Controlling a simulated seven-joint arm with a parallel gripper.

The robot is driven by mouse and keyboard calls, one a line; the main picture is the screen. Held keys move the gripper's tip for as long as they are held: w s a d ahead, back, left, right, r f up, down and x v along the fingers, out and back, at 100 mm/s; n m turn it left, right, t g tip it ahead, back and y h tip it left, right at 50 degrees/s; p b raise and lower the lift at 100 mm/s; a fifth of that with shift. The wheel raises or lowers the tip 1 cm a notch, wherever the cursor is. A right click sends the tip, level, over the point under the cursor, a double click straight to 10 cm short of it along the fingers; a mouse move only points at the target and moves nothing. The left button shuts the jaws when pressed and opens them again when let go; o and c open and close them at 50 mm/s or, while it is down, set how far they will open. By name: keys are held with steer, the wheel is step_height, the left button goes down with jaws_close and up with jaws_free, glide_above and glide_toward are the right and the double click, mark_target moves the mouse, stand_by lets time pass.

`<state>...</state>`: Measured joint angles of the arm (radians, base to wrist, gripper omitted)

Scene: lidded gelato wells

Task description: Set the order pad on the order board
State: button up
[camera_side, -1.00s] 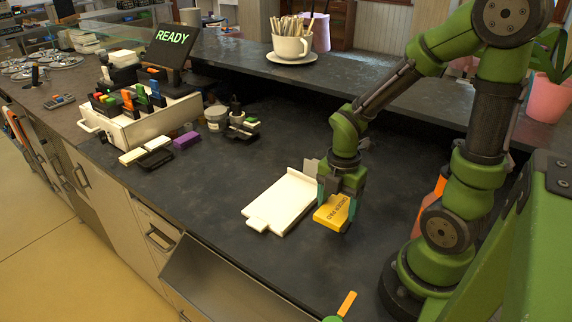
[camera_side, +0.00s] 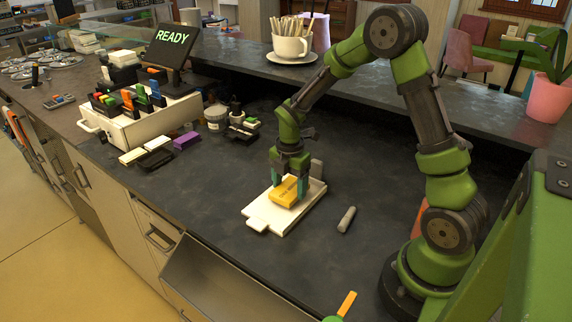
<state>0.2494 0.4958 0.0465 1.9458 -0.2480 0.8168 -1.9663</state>
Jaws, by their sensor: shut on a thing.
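The order pad (camera_side: 286,192) is a small yellow-orange block with dark lettering. The order board (camera_side: 264,215) is a flat white board with a tab at its near end and a raised edge at its far end, lying on the dark counter. My gripper (camera_side: 289,187) points down over the board, its fingers shut on the pad. The pad is over the board's middle to far part, low and close to its surface; I cannot tell whether it touches.
A grey cylindrical object (camera_side: 347,219) lies on the counter right of the board. A white bin of colored items (camera_side: 150,118), a purple block (camera_side: 187,140) and a grey tub (camera_side: 216,117) stand at left. A cup of sticks (camera_side: 291,46) is on the back ledge. The counter between is clear.

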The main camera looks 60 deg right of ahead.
steer(key=shift+f, duration=0.4)
steer(key=shift+f, duration=0.1)
steer(key=o, duration=1)
steer(key=shift+o, duration=0.2)
